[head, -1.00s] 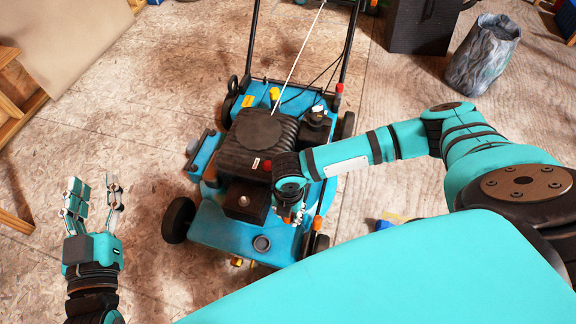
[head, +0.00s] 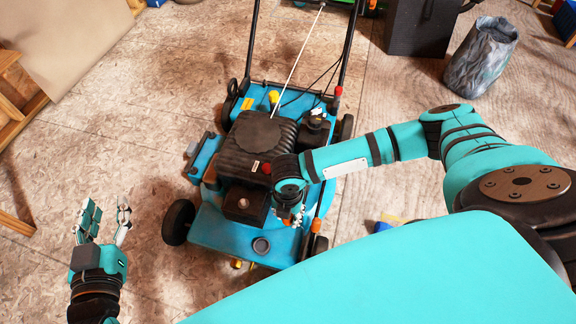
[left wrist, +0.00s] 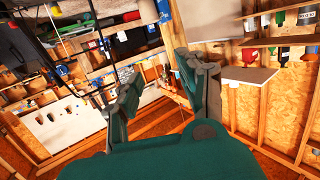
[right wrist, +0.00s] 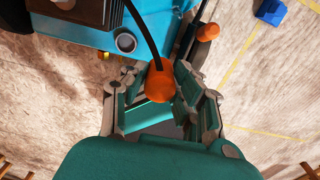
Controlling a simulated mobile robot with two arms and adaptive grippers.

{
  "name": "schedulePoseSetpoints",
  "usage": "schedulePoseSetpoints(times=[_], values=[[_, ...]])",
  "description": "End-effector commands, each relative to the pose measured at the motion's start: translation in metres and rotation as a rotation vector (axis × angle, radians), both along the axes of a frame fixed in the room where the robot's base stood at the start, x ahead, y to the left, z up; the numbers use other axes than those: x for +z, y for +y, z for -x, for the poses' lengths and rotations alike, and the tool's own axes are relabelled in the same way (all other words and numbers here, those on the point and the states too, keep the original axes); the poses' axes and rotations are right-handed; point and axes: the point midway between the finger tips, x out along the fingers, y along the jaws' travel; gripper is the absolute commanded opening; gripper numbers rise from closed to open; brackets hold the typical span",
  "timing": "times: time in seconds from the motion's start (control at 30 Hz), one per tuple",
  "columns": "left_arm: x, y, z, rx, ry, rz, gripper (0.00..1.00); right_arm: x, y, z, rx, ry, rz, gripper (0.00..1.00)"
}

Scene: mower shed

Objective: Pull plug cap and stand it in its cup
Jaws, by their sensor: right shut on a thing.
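The orange plug cap (right wrist: 160,86) is on the end of a black lead (right wrist: 141,28) in the right wrist view. My right gripper (right wrist: 162,92) is shut on the cap; in the head view, the gripper (head: 290,214) is at the mower's right side. What lies under the cap is hidden by my fingers. A round grey cup (head: 261,246) with a dark inside sits on the front of the blue deck; it also shows in the right wrist view (right wrist: 125,42). My left gripper (head: 106,222) is open and empty, left of the mower.
The blue mower (head: 225,232) fills the middle, with its black engine (head: 258,142) on top. A second orange knob (right wrist: 208,31) is beside the deck. A grey bin (head: 481,57) stands at the back right. The floor around my left gripper is clear.

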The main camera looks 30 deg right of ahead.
Motion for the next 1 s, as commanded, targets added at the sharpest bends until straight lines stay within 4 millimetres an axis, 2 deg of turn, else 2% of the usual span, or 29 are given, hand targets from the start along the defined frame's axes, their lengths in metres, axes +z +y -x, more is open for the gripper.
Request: schedulePoseSetpoints(times=[1.0], values=[[-0.039,0.008,0.017,0.01,0.224,-0.052,0.4,0.007,0.0,0.0,0.0,0.0,0.0,0.06]])
